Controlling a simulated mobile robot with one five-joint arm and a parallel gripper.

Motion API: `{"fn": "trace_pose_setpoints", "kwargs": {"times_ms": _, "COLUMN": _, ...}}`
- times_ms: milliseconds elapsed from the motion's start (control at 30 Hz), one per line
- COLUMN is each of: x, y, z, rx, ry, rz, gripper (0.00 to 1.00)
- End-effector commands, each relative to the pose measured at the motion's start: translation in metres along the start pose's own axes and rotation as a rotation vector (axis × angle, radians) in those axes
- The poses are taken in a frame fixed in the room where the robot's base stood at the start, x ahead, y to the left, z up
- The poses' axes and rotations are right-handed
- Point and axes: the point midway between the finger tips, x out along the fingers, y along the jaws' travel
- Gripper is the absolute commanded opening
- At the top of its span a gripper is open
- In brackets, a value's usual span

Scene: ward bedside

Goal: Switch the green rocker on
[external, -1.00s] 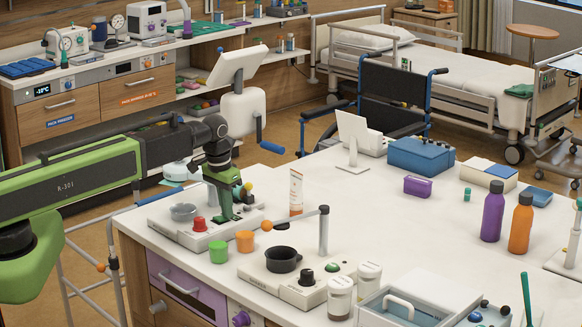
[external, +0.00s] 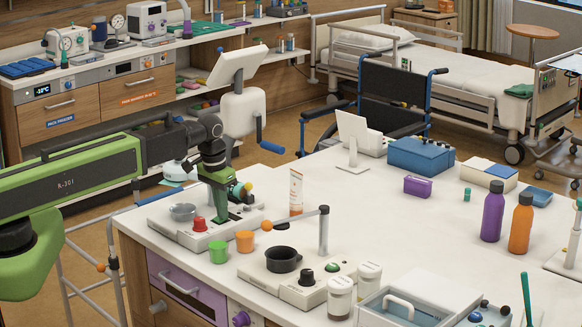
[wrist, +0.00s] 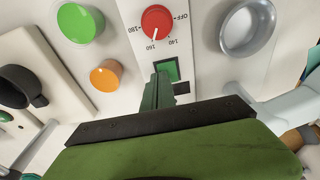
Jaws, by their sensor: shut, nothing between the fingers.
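The green rocker (wrist: 168,66) is a small square switch on the white unit (external: 166,226). In the wrist view it sits below the red knob (wrist: 156,22). My gripper (wrist: 159,82) is shut and empty, its green fingertips right at the rocker's lower left and covering part of it. I cannot tell whether they touch it or which way it is tilted. In the external view my gripper (external: 220,218) points down at the unit, behind the red knob (external: 200,224), and the rocker cannot be made out there.
A metal bowl (wrist: 248,27) sits on the same unit. A green cup (external: 219,251) and an orange cup (external: 245,241) stand just in front. A second white unit (external: 290,284) holds a dark pot (external: 283,259).

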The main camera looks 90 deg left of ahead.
Motion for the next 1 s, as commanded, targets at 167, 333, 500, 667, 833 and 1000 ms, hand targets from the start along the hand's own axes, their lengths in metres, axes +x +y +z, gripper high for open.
{"fn": "trace_pose_setpoints", "kwargs": {"times_ms": 167, "x": -0.029, "y": 0.000, "z": 0.001, "rx": 0.000, "ry": 0.000, "rz": 0.000, "gripper": 0.00}}
{"fn": "trace_pose_setpoints", "kwargs": {"times_ms": 333, "x": -0.068, "y": 0.000, "z": 0.003, "rx": 0.000, "ry": -0.001, "rz": 0.000, "gripper": 0.00}}
{"fn": "trace_pose_setpoints", "kwargs": {"times_ms": 500, "x": -0.108, "y": 0.000, "z": 0.005, "rx": 0.000, "ry": -0.001, "rz": 0.000, "gripper": 0.00}}
{"fn": "trace_pose_setpoints", "kwargs": {"times_ms": 667, "x": -0.134, "y": 0.000, "z": 0.007, "rx": 0.000, "ry": 0.000, "rz": 0.000, "gripper": 0.00}}
{"fn": "trace_pose_setpoints", "kwargs": {"times_ms": 833, "x": -0.138, "y": 0.000, "z": 0.008, "rx": 0.000, "ry": 0.000, "rz": 0.000, "gripper": 0.00}}
{"fn": "trace_pose_setpoints", "kwargs": {"times_ms": 1000, "x": -0.136, "y": 0.000, "z": 0.009, "rx": 0.000, "ry": 0.000, "rz": 0.000, "gripper": 0.00}}
